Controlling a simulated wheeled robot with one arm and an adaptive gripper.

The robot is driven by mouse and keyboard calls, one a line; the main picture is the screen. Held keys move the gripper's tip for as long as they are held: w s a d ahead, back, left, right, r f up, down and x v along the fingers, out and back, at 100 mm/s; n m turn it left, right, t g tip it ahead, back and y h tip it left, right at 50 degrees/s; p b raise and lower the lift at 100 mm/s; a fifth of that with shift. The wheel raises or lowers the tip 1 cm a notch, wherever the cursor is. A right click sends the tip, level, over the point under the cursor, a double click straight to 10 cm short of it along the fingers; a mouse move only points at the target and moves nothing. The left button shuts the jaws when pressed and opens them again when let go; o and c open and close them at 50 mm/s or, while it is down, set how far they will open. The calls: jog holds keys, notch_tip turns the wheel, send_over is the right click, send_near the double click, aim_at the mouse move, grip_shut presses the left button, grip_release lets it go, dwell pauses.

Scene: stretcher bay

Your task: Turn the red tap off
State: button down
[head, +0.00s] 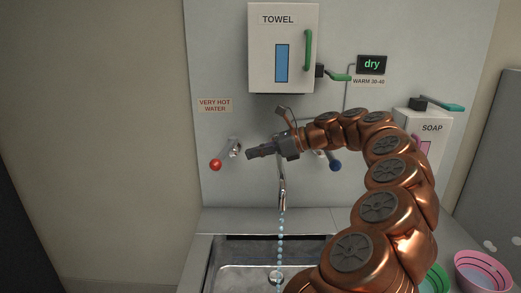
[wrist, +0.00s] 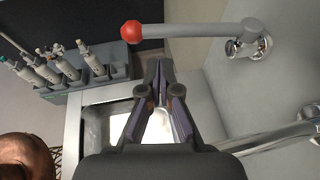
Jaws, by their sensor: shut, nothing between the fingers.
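The red tap has a red ball knob (head: 216,165) on a short lever, on the wall left of the spout under a "VERY HOT WATER" label. In the wrist view its red knob (wrist: 131,35) sits at the end of a grey lever (wrist: 185,30) that runs to a wall mount. My gripper (head: 250,153) is just right of the red tap in the head view. In the wrist view my gripper (wrist: 158,66) is shut and empty, its tips below the lever and apart from it in the picture. Drops of water (head: 280,240) fall from the spout (head: 282,190).
A blue tap knob (head: 336,166) is right of the spout, partly behind my arm. A towel box (head: 262,60) is above, a soap box (head: 435,145) right. The sink (head: 225,262) is below. A grey rack of bottles (wrist: 110,60) shows in the wrist view.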

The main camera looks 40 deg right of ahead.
aim_at(225, 152)
jog(key=p+x, duration=0.1)
jog(key=x, duration=0.5)
jog(key=shift+w+a, duration=0.2)
jog(key=shift+a, duration=0.05)
jog(key=shift+f, duration=0.15)
jog(key=shift+d, duration=0.1)
jog(key=shift+a+p, duration=0.2)
jog(key=shift+p, duration=0.1)
